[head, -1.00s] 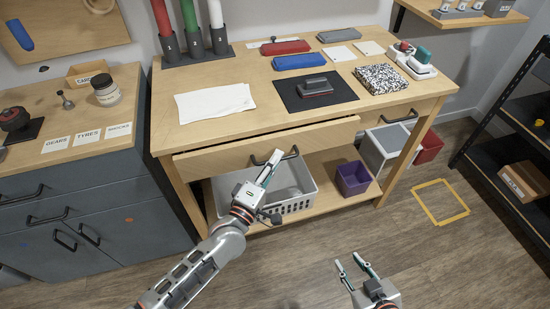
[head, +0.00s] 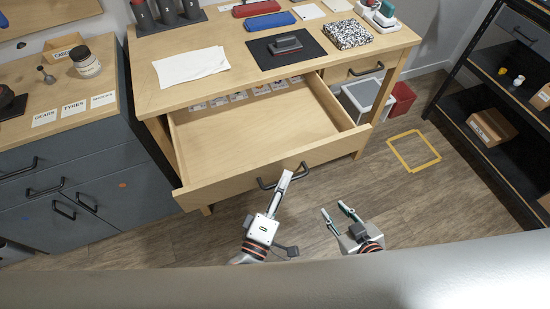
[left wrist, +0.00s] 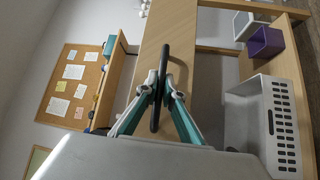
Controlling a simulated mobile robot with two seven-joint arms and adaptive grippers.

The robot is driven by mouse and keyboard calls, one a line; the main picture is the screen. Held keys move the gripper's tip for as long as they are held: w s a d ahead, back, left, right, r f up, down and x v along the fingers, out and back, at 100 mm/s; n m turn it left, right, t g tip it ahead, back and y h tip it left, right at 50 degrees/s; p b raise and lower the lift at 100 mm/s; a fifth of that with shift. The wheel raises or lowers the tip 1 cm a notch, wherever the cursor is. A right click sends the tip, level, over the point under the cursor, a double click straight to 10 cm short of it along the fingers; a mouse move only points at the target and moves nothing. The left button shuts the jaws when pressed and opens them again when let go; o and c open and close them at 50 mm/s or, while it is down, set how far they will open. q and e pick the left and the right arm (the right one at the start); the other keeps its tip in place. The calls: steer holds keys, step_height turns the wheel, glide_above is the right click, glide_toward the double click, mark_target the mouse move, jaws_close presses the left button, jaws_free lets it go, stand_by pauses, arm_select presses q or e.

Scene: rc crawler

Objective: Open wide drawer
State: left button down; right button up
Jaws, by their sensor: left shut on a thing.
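The wide drawer (head: 262,168) of the wooden workbench is pulled out far in the head view. Several small cards lie in a row inside it at the back. Its dark bar handle (head: 283,177) is on the middle of the front panel. My left gripper (head: 283,180) is shut on this handle, and the handle (left wrist: 160,88) also shows between the fingers in the left wrist view. My right gripper (head: 337,210) is open and empty, to the right of the left one and apart from the drawer.
A narrower drawer (head: 352,71) beside it is closed. A grey cabinet (head: 70,180) stands close on the left. A black shelf rack (head: 465,90) stands at the right. The floor with a yellow taped square (head: 413,150) is clear. A purple bin (left wrist: 267,42) and white basket (left wrist: 275,115) sit below the bench.

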arm_select(q)
steer(key=shift+s+d, duration=0.2)
steer(key=shift+s, duration=0.5)
steer(key=shift+s+d, duration=0.25)
steer(key=shift+s, duration=0.45)
steer(key=shift+s+d, duration=0.2)
steer(key=shift+s, duration=0.5)
steer(key=c, duration=2.4)
jaws_free()
steer(key=shift+c, duration=0.2)
